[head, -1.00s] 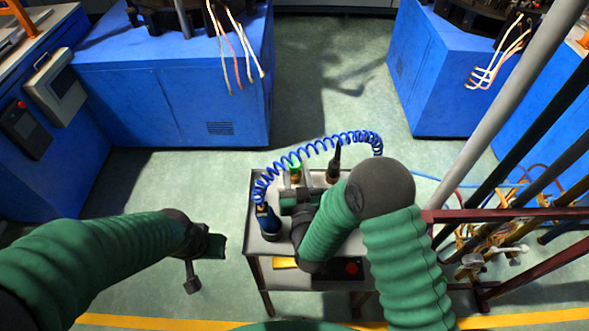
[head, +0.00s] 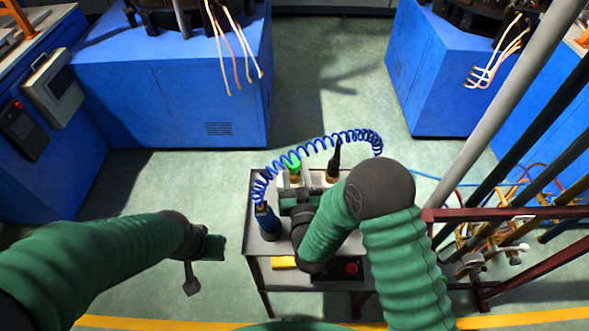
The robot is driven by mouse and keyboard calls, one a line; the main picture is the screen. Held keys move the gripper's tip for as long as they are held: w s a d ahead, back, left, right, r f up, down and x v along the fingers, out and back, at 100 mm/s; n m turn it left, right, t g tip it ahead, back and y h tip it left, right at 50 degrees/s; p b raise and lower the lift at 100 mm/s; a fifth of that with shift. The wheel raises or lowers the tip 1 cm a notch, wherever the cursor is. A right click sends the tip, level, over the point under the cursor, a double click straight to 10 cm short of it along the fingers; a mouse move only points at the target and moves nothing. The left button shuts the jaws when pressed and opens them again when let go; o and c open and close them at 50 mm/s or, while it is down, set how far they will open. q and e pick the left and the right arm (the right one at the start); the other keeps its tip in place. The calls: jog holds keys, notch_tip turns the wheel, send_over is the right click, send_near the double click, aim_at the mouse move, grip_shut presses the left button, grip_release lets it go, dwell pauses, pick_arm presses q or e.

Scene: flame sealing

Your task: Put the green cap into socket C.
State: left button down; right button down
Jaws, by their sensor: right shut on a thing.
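The green cap (head: 294,166) shows as a small bright green piece at the tip of my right gripper (head: 296,182), over the far left part of the small metal table. My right gripper is shut on it, and the hand and forearm hide much of the area below. I cannot make out a socket letter, so I cannot tell which one is socket C or whether the cap touches it. My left gripper (head: 212,248) hangs left of the table, apart from it; its fingers are too unclear to tell open from shut.
Pipes and a red rail (head: 510,214) stand at the right.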

pick_arm(q)
jog(key=shift+s+b+x, duration=0.15)
jog(key=shift+b+x, duration=0.5)
jog(key=shift+s+b+x, duration=0.15)
jog(key=shift+b+x, duration=0.45)
jog(key=shift+x, duration=0.05)
dwell(4.9)
jog(key=shift+f, duration=0.1)
